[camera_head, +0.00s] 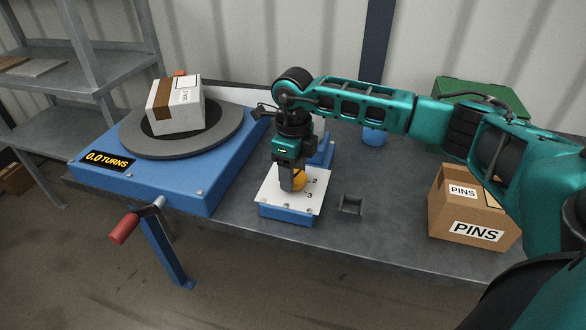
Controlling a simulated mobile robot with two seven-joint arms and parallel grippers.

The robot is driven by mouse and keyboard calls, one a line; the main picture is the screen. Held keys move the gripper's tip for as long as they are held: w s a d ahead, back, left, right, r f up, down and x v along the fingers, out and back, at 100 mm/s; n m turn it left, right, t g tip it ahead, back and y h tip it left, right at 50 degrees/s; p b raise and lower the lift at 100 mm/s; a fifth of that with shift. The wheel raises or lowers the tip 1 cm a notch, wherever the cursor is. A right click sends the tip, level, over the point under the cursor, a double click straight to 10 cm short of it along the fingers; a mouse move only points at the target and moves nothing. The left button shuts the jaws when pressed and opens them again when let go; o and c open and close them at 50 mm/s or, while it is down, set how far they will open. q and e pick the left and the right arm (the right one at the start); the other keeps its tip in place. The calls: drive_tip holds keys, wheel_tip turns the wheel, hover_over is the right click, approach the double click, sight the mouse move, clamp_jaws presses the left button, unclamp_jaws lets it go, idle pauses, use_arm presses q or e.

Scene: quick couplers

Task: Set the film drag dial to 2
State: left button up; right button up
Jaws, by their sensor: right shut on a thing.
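The film drag dial (300,180) is a yellow knob on a white plate (277,196) atop a blue box (287,216) on the bench. The numerals 2 and 3 show on the plate to the right of the knob. My right gripper (292,186) points down over the plate and is shut on the knob. The gripper hides much of the knob and the rest of the scale, so I cannot tell where the dial points. My left gripper is not in view.
A blue turntable (190,182) with a red-handled crank carries a white and brown box (177,106) on the left. A small dark bracket (350,206) lies right of the dial. A "PINS" carton (465,215) stands at the right. Bare bench (385,205) lies between.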

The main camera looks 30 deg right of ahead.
drive_tip(key=m+p, duration=0.1)
drive_tip(key=m, duration=0.3)
drive_tip(key=shift+r+m, duration=0.1)
drive_tip(key=shift+m, duration=0.2)
drive_tip(key=shift+d+m+p, duration=0.1)
drive_tip(key=shift+m+p, duration=0.3)
drive_tip(key=shift+m, duration=1.1)
drive_tip(key=o, duration=1.1)
drive_tip(key=shift+c, duration=0.2)
wheel_tip(320, 180, up, 13)
